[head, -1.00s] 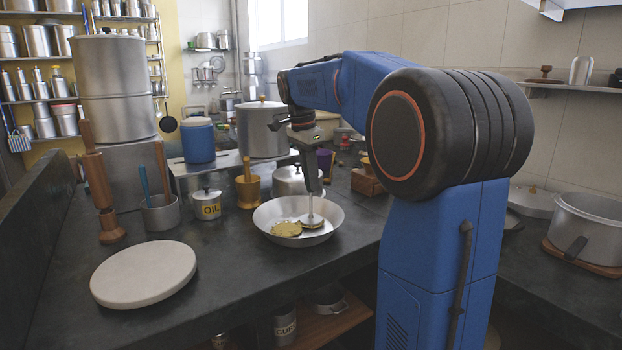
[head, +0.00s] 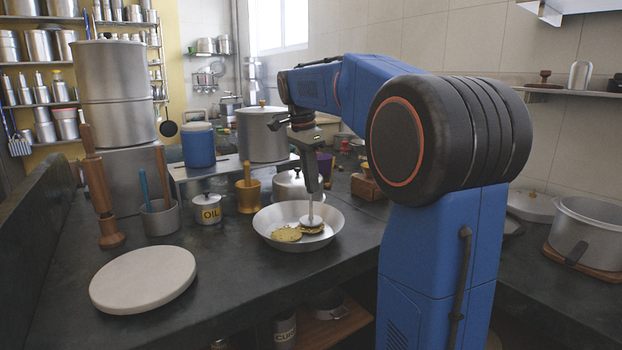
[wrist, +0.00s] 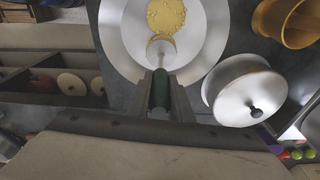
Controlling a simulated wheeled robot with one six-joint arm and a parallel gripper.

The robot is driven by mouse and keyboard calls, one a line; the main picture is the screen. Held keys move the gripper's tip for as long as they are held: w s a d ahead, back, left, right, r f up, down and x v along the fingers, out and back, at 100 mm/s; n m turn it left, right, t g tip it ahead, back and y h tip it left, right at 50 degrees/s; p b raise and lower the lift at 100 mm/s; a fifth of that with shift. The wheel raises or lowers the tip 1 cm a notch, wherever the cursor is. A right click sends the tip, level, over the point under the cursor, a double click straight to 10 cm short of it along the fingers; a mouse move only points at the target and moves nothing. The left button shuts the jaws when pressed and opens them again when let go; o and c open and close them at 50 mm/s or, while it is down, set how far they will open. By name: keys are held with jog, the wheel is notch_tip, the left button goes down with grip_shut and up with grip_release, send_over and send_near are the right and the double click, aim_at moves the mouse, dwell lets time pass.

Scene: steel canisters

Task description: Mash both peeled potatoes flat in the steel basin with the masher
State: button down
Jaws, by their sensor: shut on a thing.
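The steel basin (head: 329,214) stands on the dark counter in the head view; it also shows in the wrist view (wrist: 212,52). One potato (head: 286,234) lies in it as a flat, rough yellow disc, also in the wrist view (wrist: 166,15). The other potato (head: 313,230) is a flat yellow piece beside it, mostly hidden under the masher's round plate. My gripper (wrist: 160,108) is shut on the masher's dark handle (wrist: 160,90). The masher (head: 311,208) is upright, its plate down on the right-hand potato.
A lidded steel pot (head: 297,186) and a brass mortar (head: 248,197) stand close behind the basin. An oil canister (head: 207,209) is to its left. A round pale board (head: 143,277) lies at front left, with bare counter between it and the basin.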

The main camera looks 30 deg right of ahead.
jog(key=shift+f, duration=1.1)
jog(key=shift+r, duration=4.45)
jog(key=shift+d, duration=0.1)
